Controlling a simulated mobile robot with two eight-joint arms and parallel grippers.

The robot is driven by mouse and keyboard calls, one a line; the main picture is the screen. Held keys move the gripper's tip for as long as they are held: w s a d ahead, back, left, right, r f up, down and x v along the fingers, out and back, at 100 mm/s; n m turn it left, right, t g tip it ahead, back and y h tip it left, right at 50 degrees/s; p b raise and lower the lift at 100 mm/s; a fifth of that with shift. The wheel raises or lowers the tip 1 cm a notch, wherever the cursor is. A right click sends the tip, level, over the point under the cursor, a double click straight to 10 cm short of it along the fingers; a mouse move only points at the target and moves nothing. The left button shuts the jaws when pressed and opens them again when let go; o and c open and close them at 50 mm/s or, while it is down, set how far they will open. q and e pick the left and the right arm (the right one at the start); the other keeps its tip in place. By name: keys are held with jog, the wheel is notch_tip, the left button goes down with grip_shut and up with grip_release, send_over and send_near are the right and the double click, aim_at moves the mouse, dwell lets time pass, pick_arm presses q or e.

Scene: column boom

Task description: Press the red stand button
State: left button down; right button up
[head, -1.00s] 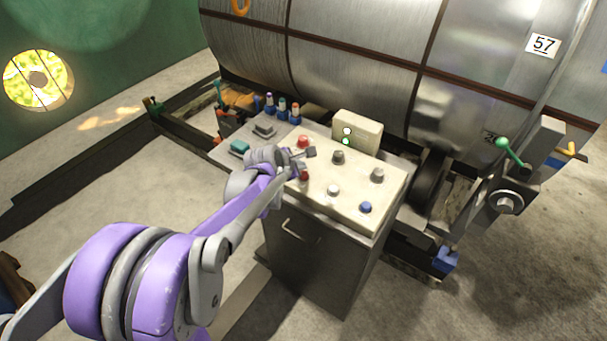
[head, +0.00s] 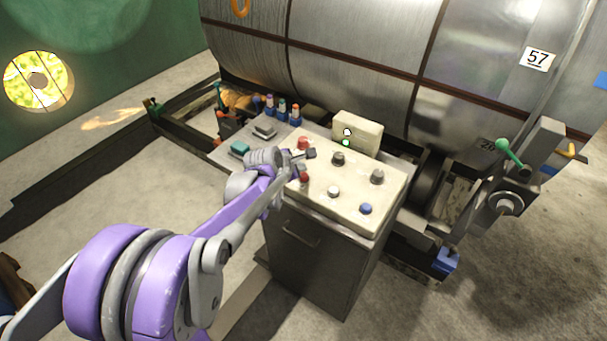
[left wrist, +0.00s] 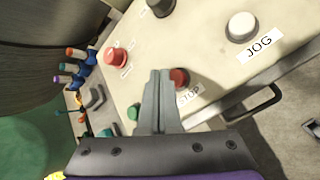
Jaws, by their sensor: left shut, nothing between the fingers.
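Two red buttons sit on the cream panel of a metal control stand (head: 322,255). The far red button (head: 303,142) has small unreadable labels beside it in the left wrist view (left wrist: 116,55). The near red button (head: 303,177) has a STOP label in the left wrist view (left wrist: 180,77). My left gripper (head: 311,153) is shut and empty, reaching over the panel between the two red buttons. In the left wrist view its fingertips (left wrist: 160,73) appear just beside the STOP button; whether they touch anything cannot be told. My right gripper is not in view.
The panel also carries a white JOG button (head: 333,191), a blue button (head: 366,208), dark knobs (head: 377,176) and an indicator box (head: 358,133) with lit lamps. A big metal drum (head: 350,50) stands close behind. Open floor (head: 110,210) lies left.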

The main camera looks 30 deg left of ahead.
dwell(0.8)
pick_arm(q)
jog(key=shift+f+b, duration=0.3)
jog(key=shift+f, duration=0.15)
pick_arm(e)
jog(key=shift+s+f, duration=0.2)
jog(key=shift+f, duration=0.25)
pick_arm(q)
jog(key=shift+f+b, duration=0.35)
jog(key=shift+f, duration=0.2)
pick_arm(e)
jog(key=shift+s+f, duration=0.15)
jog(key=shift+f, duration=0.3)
pick_arm(q)
jog(key=shift+r, duration=0.1)
jog(key=shift+r+p, duration=0.5)
jog(key=shift+r, duration=0.35)
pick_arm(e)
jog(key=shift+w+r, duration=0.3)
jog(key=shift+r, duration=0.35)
pick_arm(q)
jog(key=shift+r, duration=0.1)
